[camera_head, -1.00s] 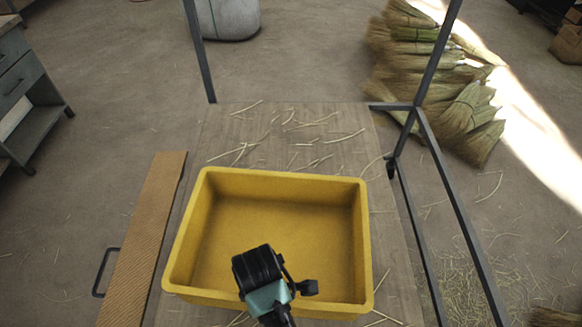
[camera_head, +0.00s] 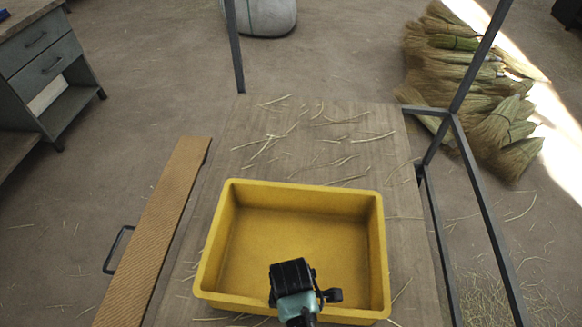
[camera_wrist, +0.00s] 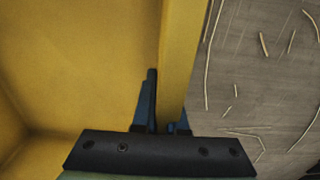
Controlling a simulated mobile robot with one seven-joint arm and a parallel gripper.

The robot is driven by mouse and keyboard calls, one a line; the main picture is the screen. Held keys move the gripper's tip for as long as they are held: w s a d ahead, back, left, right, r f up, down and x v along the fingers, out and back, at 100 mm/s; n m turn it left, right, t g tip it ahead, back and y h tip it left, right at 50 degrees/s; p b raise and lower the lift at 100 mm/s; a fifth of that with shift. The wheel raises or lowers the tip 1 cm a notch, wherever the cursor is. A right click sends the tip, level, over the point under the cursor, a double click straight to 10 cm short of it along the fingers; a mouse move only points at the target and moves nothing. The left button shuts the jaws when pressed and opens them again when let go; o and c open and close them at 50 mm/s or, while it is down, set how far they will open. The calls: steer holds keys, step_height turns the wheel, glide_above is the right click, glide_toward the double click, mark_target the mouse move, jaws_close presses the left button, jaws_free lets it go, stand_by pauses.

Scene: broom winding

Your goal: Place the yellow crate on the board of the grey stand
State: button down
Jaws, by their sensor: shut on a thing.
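The yellow crate (camera_head: 212,262) is an open, empty-looking rectangular tub, upright over the pale wooden board (camera_head: 345,115) of the grey stand (camera_head: 235,45). Whether its bottom touches the board cannot be told. The board also shows in the wrist view (camera_wrist: 270,90), right of the wall. The crate's underside is hidden.
Loose straws lie on the board. A ribbed tan strip (camera_head: 160,235) with a dark handle runs along the left. Grey posts and rails (camera_head: 480,190) stand on the right. Brooms (camera_head: 475,80) are piled behind, a drawer unit (camera_head: 45,60) stands far left.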

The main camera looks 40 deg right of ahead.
steer(key=shift+w+f, duration=0.1)
steer(key=shift+f, duration=0.6)
steer(key=shift+f, duration=0.15)
steer(key=c, duration=1)
jaws_free()
steer(key=shift+f, duration=0.1)
steer(key=shift+o, duration=0.2)
step_height(320, 180, up, 12)
steer(key=p, duration=0.2)
steer(key=shift+r+p, duration=0.2)
steer(key=shift+p, duration=0.15)
